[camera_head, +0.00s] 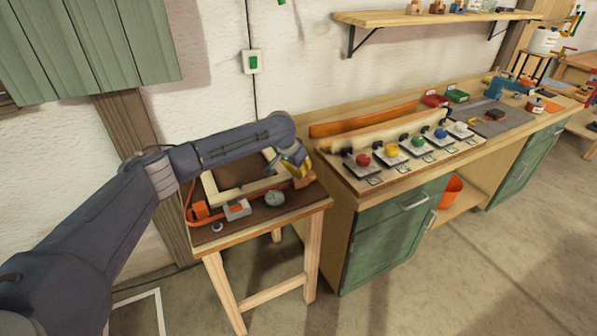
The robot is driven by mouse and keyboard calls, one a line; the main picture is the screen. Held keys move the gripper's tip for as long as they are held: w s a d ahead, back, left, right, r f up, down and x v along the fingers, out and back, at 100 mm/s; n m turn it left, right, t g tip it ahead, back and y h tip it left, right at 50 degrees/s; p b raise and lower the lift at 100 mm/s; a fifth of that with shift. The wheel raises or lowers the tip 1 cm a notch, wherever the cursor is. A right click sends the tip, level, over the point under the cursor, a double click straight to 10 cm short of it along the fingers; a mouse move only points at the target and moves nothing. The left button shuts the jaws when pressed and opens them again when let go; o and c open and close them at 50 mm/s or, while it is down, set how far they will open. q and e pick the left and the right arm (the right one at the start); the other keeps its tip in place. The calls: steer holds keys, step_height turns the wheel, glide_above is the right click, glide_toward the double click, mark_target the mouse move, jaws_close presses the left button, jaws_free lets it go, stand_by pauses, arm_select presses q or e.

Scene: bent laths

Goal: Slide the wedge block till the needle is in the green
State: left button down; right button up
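A small side table (262,229) stands left of the long bench. A round dial gauge (275,198) lies near its front edge; its needle and any green zone are too small to read. A small orange-brown block (303,181), which looks like the wedge block, sits at the table's right end. My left gripper (297,170) reaches in from the left, over the back of the table, with its yellow-marked end pointing down right at this block. Whether it touches the block, and whether its fingers are open or shut, I cannot tell. My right gripper is not in view.
A pale wooden frame (212,190) stands on the side table, partly behind my arm. An orange clamp (199,210) and a grey-and-red device (237,209) lie left of the gauge. The bench holds a panel of coloured knobs (402,159) and a bent orange lath (350,125).

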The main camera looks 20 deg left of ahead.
arm_select(q)
steer(key=c, duration=1.2)
jaws_free()
steer(key=shift+d, duration=0.3)
steer(key=shift+o, duration=0.2)
steer(key=shift+a+f, duration=0.1)
steer(key=shift+a, duration=0.1)
steer(key=v, duration=1.2)
